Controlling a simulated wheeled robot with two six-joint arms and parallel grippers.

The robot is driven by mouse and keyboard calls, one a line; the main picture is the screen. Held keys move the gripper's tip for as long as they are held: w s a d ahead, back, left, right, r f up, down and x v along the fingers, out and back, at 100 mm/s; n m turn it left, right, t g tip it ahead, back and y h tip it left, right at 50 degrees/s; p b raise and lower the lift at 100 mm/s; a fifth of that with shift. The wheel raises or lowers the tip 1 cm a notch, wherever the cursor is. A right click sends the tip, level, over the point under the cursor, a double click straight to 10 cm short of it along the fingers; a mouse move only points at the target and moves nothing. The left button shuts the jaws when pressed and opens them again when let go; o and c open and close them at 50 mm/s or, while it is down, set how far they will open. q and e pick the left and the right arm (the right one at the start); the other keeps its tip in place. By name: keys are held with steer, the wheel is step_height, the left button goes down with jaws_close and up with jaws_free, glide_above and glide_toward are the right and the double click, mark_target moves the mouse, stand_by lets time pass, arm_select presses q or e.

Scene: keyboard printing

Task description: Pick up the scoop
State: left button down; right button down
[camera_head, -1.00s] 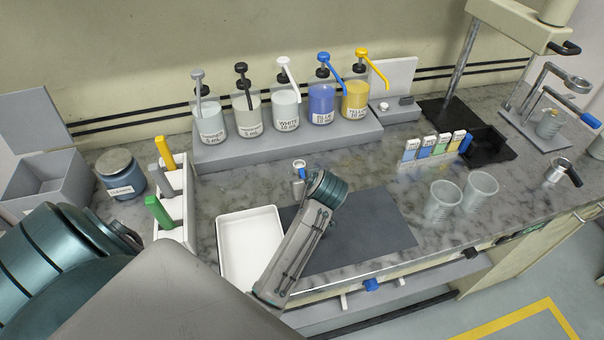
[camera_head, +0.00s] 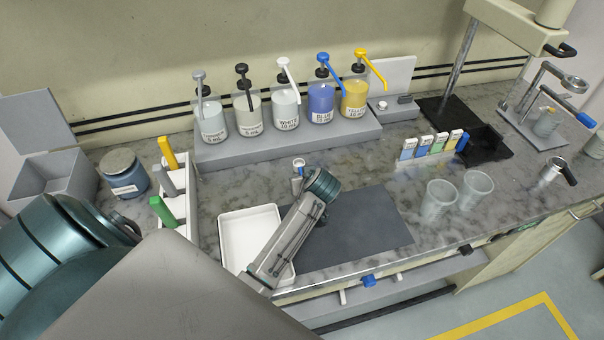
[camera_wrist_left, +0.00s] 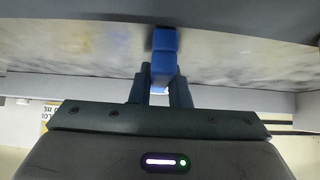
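The scoop (camera_head: 299,163) is a small metal cup on the counter, just beyond the wrist of my left arm. Its blue handle (camera_wrist_left: 164,50) stands out in the left wrist view. My left gripper (camera_wrist_left: 163,84) has its two dark fingers close on either side of that handle, with no clear gap beside it, so it looks shut on it. In the head view the left wrist hides most of the fingers and handle. The scoop appears to rest on the counter still. My right gripper is in neither view.
A white tray (camera_head: 236,228) and a dark mat (camera_head: 368,228) lie near the left arm. A grey stand (camera_head: 290,142) with several pump bottles lines the back. A marker rack (camera_head: 185,203) is to the left. Two clear cups (camera_head: 438,198) (camera_head: 475,190) stand to the right.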

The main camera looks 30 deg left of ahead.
arm_select(q)
step_height(320, 180, up, 9)
steer(key=p, duration=0.7)
steer(key=shift+r, duration=0.5)
steer(key=c, duration=2.1)
jaws_free()
jaws_close()
steer(key=shift+d, duration=0.1)
